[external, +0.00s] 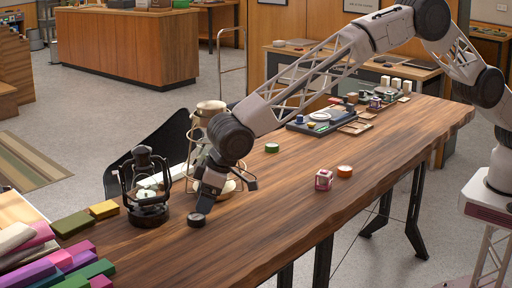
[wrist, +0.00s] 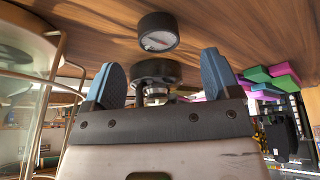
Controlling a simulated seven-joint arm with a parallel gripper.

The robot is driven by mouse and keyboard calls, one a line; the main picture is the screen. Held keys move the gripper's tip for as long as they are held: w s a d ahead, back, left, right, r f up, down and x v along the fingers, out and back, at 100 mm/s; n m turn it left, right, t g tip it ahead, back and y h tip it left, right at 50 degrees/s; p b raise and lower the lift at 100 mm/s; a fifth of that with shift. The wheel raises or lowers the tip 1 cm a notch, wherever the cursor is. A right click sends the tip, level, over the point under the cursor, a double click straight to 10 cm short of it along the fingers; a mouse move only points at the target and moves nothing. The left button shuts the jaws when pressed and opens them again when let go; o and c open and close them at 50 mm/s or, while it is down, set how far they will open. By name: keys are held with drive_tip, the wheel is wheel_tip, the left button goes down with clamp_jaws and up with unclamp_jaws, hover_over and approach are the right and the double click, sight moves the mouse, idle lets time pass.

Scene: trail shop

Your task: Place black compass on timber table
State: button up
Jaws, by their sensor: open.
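The black compass (external: 196,220) is a small round black disc lying on the timber table (external: 285,190), just in front of the lantern's right side. In the wrist view, the compass (wrist: 157,32) shows a pale mark on its dial and appears beyond the fingertips, against the wooden top. My gripper (external: 222,198) is low over the table, right beside the compass. In the wrist view, my gripper (wrist: 161,75) has its two blue-grey fingers wide apart with nothing held between them. Whether a finger touches the compass cannot be told.
A dark lantern (external: 150,190) stands close on the left. A glass-and-brass frame lantern (external: 212,140) stands behind my gripper. Yellow and coloured blocks (external: 104,209) lie at the left.

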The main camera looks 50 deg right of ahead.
sight(196, 216)
drive_tip(key=shift+f, duration=0.15)
drive_tip(key=shift+x, duration=2.45)
drive_tip(key=shift+w, duration=0.2)
drive_tip(key=shift+c, duration=0.3)
drive_tip(key=c, duration=1)
drive_tip(key=shift+r, duration=0.2)
drive_tip(key=shift+r, duration=1.45)
drive_tip(key=shift+s+r, duration=0.1)
drive_tip(key=shift+r, duration=0.15)
drive_tip(key=shift+s+d+r, duration=0.2)
drive_tip(key=shift+s+d, duration=1.1)
drive_tip(key=shift+d, duration=1)
drive_tip(key=shift+s+d+r, duration=0.25)
drive_tip(key=shift+s+d, duration=1.1)
drive_tip(key=shift+d, duration=0.95)
drive_tip(key=shift+s+d+r, duration=0.2)
drive_tip(key=shift+s+d, duration=1.1)
drive_tip(key=shift+d, duration=0.95)
